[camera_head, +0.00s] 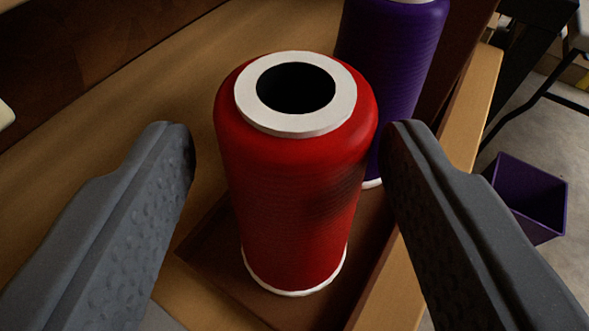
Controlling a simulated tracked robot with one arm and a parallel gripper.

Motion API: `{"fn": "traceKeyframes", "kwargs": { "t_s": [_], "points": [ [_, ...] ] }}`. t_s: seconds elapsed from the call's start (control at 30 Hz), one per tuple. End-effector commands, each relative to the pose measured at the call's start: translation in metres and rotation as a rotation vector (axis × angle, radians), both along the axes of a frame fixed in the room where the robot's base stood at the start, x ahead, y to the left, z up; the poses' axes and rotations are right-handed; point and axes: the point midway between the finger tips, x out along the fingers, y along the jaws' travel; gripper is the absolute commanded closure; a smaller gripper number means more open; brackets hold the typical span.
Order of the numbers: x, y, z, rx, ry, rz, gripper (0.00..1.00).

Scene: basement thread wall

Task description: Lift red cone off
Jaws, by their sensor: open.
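The red cone (288,195) is a spool of red thread with a white top ring around a dark hole and a white rim at its base. It stands upright on a brown wooden base on the shelf, in the middle of the head view. My gripper (288,138) is open, with one dark grey finger to the left of the cone and the other to its right. The left finger shows a gap from the cone; the right fingertip appears close to its side. I cannot tell whether it touches.
A purple thread cone (395,60) stands just behind and right of the red one. A wooden shelf edge (470,110) runs along the right. Beyond it, a purple bin (528,198) stands on the grey floor. The shelf (120,120) is clear to the left.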

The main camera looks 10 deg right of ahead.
Motion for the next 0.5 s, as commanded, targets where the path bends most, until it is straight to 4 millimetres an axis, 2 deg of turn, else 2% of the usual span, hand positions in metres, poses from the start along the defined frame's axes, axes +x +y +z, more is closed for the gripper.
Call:
{"fn": "traceKeyframes", "kwargs": {
  "t_s": [0.5],
  "points": [
    [0.046, -0.007, -0.012, 0.002, -0.002, -0.001, 0.47]
  ]
}}
